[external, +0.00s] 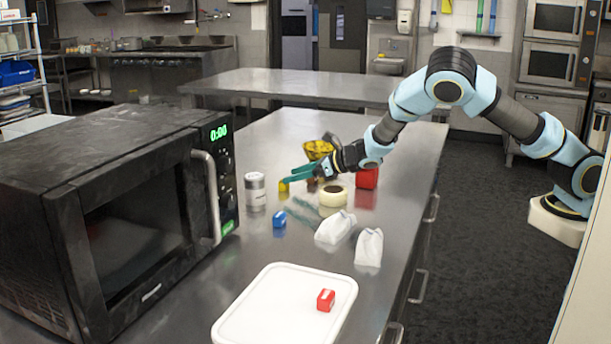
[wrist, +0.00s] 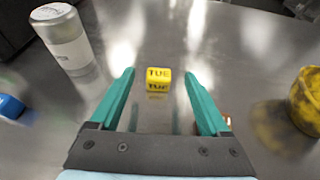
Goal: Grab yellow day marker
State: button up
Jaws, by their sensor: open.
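The yellow day marker (wrist: 157,78) is a small cube with "TUE" printed in black. In the wrist view it sits on the steel counter, just beyond and between the two teal fingers of my gripper (wrist: 160,90). The fingers are open and nothing is held. In the external view my gripper (external: 291,176) is low over the counter and points left. The yellow marker shows there at the fingertips (external: 283,186), partly covered by them.
A silver canister (wrist: 66,42) stands left of the marker. A blue block (external: 279,219), tape roll (external: 333,195), red box (external: 367,178) and yellow bowl (external: 319,149) are nearby. White bags (external: 369,247), a white tray (external: 262,312) with a red block (external: 326,300), and a microwave (external: 130,215) are nearer the camera.

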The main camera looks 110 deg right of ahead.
jog(key=shift+f+p+x, duration=0.15)
jog(key=shift+p+x, duration=0.45)
jog(key=shift+x, duration=0.7)
jog(key=shift+f+p+x, duration=0.2)
jog(key=shift+p+x, duration=0.35)
jog(key=shift+x, duration=0.75)
jog(key=shift+s+a, duration=0.1)
jog(key=shift+a, duration=0.05)
grip_shut()
